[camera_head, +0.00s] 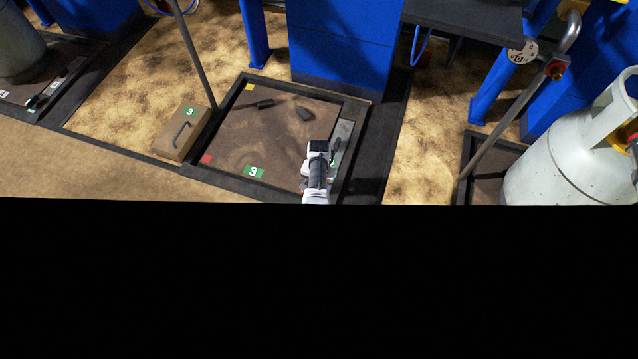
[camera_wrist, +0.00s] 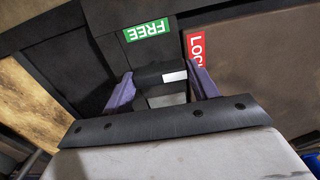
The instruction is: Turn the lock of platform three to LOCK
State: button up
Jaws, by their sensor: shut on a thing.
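Platform three (camera_head: 262,132) is a brown square plate in a dark frame, with a green "3" label (camera_head: 253,172) at its front edge. My gripper (camera_head: 318,152) is over its right side, by a grey lock strip (camera_head: 345,131). In the wrist view my purple fingers (camera_wrist: 162,86) are shut on the dark lock handle (camera_wrist: 154,74), which has a pale patch. Beyond the handle are a green FREE label (camera_wrist: 149,32) and, to its right, a red LOCK label (camera_wrist: 195,47), partly hidden by a finger. I cannot tell which label the handle points to.
A blue cabinet (camera_head: 345,45) is behind. A white gas cylinder (camera_head: 570,155) is at the right; sandy floor (camera_head: 430,130) lies between.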

jog(key=o, duration=1)
jog(key=shift+r, duration=0.1)
notch_tip(320, 180, up, 14)
jog(key=p, duration=0.6)
jog(key=shift+p, duration=0.35)
jog(key=shift+f, duration=0.2)
